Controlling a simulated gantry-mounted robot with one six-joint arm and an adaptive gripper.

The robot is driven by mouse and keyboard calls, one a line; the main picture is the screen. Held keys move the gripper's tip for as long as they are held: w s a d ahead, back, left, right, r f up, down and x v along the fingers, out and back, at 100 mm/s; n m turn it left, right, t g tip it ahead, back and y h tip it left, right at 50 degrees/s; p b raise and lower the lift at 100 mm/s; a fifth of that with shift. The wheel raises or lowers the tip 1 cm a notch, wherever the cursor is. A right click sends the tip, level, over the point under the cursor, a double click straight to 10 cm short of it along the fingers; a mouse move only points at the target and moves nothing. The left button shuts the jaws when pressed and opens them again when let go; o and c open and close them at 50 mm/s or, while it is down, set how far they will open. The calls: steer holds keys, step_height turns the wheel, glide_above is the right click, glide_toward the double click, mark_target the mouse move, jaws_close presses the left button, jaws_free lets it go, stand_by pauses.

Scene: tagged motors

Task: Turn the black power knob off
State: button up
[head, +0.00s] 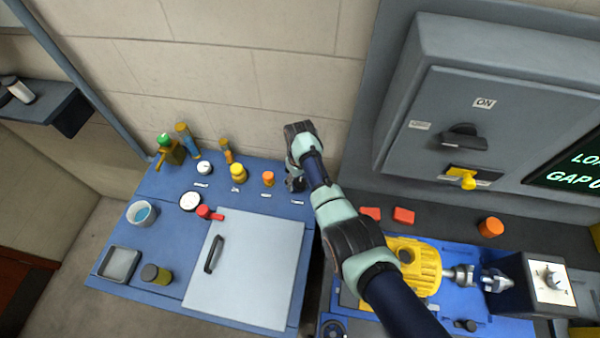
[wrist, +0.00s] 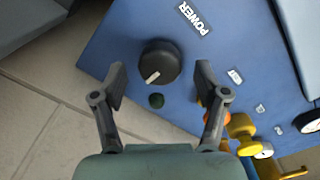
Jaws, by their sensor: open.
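The black power knob (wrist: 162,58) is in the upper middle of the wrist view, on the blue panel, beside a white POWER label (wrist: 193,18). Its white pointer line slants toward the lower left of that view. My gripper (wrist: 160,74) is open and empty, with one finger on each side of the knob in the picture. I see no finger touching it.
A small dark green round part (wrist: 156,100) sits beside the knob. Orange (head: 268,178) and yellow (head: 238,173) knobs stand left of my gripper. A grey cabinet (head: 480,90) with a black rotary handle (head: 465,137) is on the right. The wall (head: 215,60) is close behind.

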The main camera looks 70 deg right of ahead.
mark_target(300, 182)
step_height(300, 182, up, 11)
stand_by(0.8)
